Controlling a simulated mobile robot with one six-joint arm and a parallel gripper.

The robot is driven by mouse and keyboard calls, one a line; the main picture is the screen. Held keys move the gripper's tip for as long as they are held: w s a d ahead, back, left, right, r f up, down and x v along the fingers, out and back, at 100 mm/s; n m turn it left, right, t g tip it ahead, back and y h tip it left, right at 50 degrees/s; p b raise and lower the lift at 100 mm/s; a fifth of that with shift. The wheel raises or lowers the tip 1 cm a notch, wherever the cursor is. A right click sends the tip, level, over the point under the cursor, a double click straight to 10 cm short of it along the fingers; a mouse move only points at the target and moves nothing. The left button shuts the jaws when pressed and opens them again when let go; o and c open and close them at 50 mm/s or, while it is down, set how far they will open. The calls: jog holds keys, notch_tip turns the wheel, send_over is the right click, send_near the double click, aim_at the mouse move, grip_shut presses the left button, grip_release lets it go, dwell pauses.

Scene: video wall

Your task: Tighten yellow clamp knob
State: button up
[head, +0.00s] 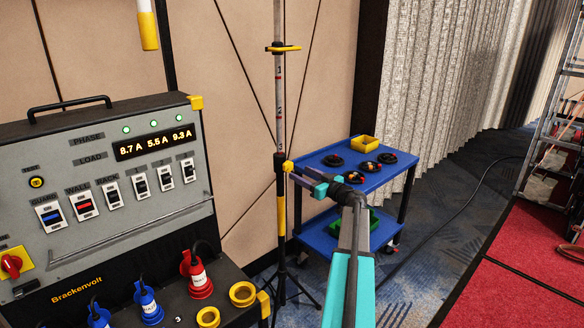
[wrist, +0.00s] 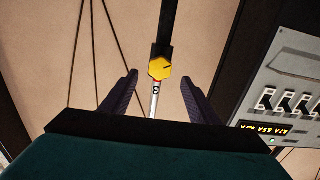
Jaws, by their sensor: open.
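The yellow clamp knob (head: 288,166) sits on the dark collar of an upright stand pole (head: 279,120). In the wrist view the knob (wrist: 160,68) is a yellow faceted shape with a dark mark on its face. My gripper (head: 297,177) is at the knob's right in the head view, level with it or slightly below. In the wrist view my gripper (wrist: 160,74) is open and empty, one finger on each side, with the knob centred between the fingertips. Whether the tips reach around the knob or stop short of it, I cannot tell.
A power panel (head: 120,185) with switches stands at the left, with coloured plugs below. A blue cart (head: 325,240) with a yellow bin (head: 364,143) and black coils stands behind my arm. A red platform (head: 530,250) is at the right. The stand's tripod legs spread below.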

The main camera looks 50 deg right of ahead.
aim_at(290, 168)
jog(key=shift+w+d+p, duration=0.15)
jog(key=shift+w+p, duration=0.3)
jog(key=shift+w, duration=1.25)
jog(key=shift+w+d+p, duration=0.1)
jog(key=shift+w+p, duration=0.35)
jog(key=shift+w, duration=1.25)
jog(key=c, duration=0.9)
jog(key=shift+d, duration=0.3)
jog(key=shift+c, duration=0.6)
jog(key=shift+a, duration=0.25)
jog(key=o, duration=1)
jog(key=shift+s, duration=0.15)
